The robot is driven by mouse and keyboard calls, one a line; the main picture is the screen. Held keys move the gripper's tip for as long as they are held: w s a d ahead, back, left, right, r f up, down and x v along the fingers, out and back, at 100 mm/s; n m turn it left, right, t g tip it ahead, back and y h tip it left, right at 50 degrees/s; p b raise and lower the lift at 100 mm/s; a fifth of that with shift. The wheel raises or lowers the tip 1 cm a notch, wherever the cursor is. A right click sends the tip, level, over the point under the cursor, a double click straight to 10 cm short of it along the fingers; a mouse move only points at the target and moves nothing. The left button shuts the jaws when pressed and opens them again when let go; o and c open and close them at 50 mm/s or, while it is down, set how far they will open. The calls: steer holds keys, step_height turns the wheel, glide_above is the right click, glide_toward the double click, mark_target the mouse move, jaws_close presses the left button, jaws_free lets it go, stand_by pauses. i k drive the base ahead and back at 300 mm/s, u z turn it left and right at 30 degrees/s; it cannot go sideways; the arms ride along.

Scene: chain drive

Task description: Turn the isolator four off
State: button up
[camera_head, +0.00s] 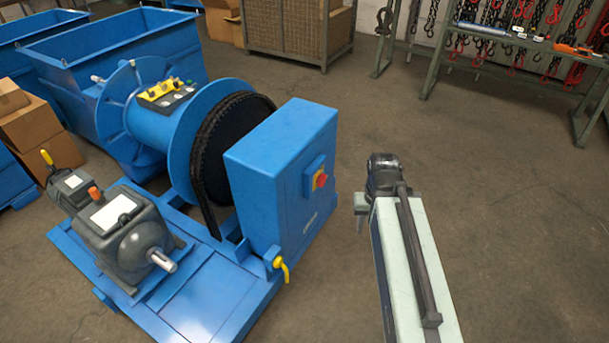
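A red rotary knob on a yellow plate (320,181), set in a small blue box, is on the right side of the blue cabinet (283,165). It looks like an isolator switch; I cannot read a number on it or tell its position. My gripper (361,212) is at the far end of my pale arm, right of the cabinet and apart from the knob. Only a small grey part of it shows, beside the dark wrist, so its fingers cannot be made out. A yellow lever (282,268) sits at the cabinet's lower front corner.
The blue base frame (205,310) carries a grey gearbox (125,235), a motor (72,188) and a drum with a black chain wheel (235,130). Blue bins (110,55) stand behind. A chain rack (520,40) is at the back right. Floor to the right is clear.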

mark_target(321, 179)
steer(key=u, duration=0.35)
steer(key=i, duration=0.5)
steer(key=z, duration=0.4)
steer(key=k, duration=0.45)
steer(key=z, duration=0.35)
steer(key=i, duration=0.5)
steer(key=u, duration=1.35)
